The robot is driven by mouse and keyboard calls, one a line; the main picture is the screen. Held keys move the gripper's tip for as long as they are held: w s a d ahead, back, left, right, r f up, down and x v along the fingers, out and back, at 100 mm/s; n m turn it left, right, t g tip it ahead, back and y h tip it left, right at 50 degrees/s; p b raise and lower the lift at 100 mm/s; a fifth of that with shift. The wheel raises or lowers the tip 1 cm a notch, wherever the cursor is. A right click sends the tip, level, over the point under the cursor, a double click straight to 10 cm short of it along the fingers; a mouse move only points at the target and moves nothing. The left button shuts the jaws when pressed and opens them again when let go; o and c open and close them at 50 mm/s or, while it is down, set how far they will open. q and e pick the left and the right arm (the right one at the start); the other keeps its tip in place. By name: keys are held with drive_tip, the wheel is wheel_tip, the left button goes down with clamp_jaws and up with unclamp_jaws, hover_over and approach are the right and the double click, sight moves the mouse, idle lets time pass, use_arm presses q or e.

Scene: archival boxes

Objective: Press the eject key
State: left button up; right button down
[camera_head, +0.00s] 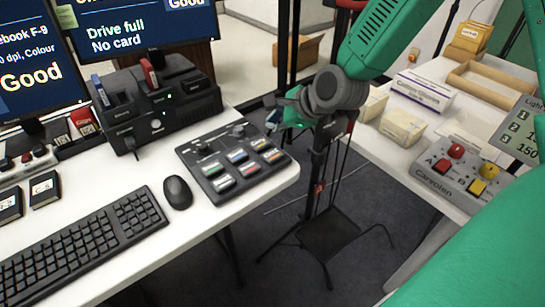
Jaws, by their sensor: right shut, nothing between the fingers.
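A dark control panel (232,160) with several coloured, labelled keys and a small knob lies at the right end of the white desk. The key labels are too small to read, so I cannot tell which is the eject key. A black drive dock (160,108) with a red card or drive standing in it and small green lights is behind the panel to the left. My right gripper (273,119) is shut and empty, just beyond the panel's far right corner and apart from the keys. My left gripper is not in view.
A keyboard (80,250) and mouse (177,192) are left of the panel. Two monitors (140,22) stand behind; one reads "Drive full, No card". A black tripod stand (330,235) fills the gap before the right table, which holds another button box (455,178), cartons and a wooden tray.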

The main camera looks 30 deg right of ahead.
drive_tip(key=b, duration=0.5)
hover_over(273, 154)
wheel_tip(273, 154, down, 5)
drive_tip(key=shift+f, duration=0.15)
drive_tip(key=shift+a+f+b, duration=0.2)
drive_tip(key=shift+f+b, duration=0.15)
drive_tip(key=shift+f, duration=0.55)
drive_tip(key=shift+d+f, duration=0.1)
drive_tip(key=shift+d, duration=0.1)
drive_tip(key=shift+d, duration=0.15)
drive_tip(key=shift+a, duration=0.25)
drive_tip(key=shift+d, duration=0.15)
drive_tip(key=shift+f, duration=0.3)
